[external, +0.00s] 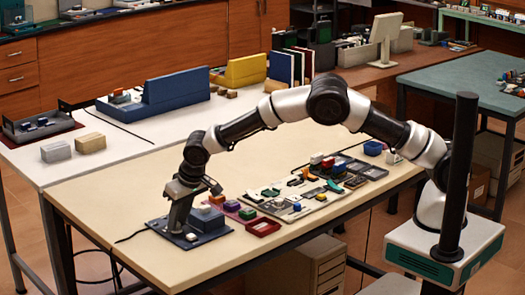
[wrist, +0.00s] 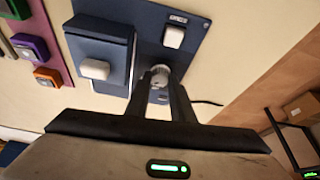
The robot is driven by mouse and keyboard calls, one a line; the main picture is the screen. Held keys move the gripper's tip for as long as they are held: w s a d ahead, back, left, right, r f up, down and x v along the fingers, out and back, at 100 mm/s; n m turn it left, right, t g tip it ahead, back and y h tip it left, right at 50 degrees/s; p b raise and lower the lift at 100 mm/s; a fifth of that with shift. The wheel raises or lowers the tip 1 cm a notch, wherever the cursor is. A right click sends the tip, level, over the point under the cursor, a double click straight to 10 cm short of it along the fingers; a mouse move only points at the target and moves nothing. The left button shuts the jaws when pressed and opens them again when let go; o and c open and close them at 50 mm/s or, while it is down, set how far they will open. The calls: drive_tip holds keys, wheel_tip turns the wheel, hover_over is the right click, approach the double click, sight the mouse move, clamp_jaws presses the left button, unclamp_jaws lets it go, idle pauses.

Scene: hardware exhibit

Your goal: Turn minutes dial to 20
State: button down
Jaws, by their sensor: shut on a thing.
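A dark blue panel (external: 216,234) lies near the front left edge of the beige table. It carries a raised blue box (wrist: 103,55) with a white button (wrist: 95,69) on it, and a second small white button (wrist: 173,37). A small grey metallic knob (wrist: 161,71), which looks like the dial, stands on the panel beside the box. My gripper (wrist: 160,82) is pointed down over the panel, its fingers closed around the knob. In the external view my gripper (external: 180,226) hides the knob. Dial markings are too small or hidden to read.
Small coloured blocks, purple (wrist: 29,46) and orange (wrist: 47,77), sit beside the panel. A red tray (external: 263,227) and a board of parts (external: 297,208) lie to the right. The table's front edge is close to the panel.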

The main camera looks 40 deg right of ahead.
idle(0.3)
drive_tip(key=c, duration=1.5)
unclamp_jaws()
drive_tip(key=shift+c, duration=0.2)
drive_tip(key=p+v, duration=0.1)
drive_tip(key=v, duration=1.6)
drive_tip(key=shift+r+p, duration=0.25)
drive_tip(key=shift+p, duration=0.05)
